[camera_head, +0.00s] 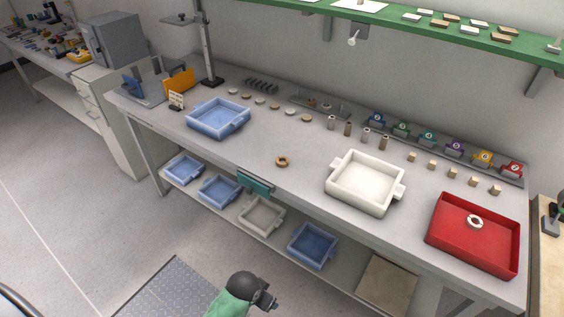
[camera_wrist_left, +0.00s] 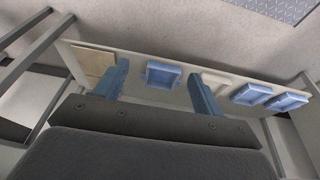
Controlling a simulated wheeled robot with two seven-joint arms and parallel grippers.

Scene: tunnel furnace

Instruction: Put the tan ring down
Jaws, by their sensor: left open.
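The tan ring (camera_head: 282,161) lies flat on the grey bench top, near the front edge and left of the white tray (camera_head: 346,190). A paler cream ring (camera_head: 475,222) lies inside the red tray (camera_head: 446,239) at the right. My left gripper (camera_head: 271,302) is low at the bottom of the head view, in front of the bench and well apart from the tan ring. In the left wrist view the two blue fingers (camera_wrist_left: 158,82) are spread with nothing between them. The tan ring is not in that view. My right gripper is not in view.
A blue tray (camera_head: 218,132) stands at the left of the bench (camera_head: 255,185). Several trays sit on the lower shelf (camera_wrist_left: 215,76). Small discs, cylinders, blocks and numbered coloured bins line the back. A green shelf (camera_head: 395,22) hangs above. Bench around the tan ring is clear.

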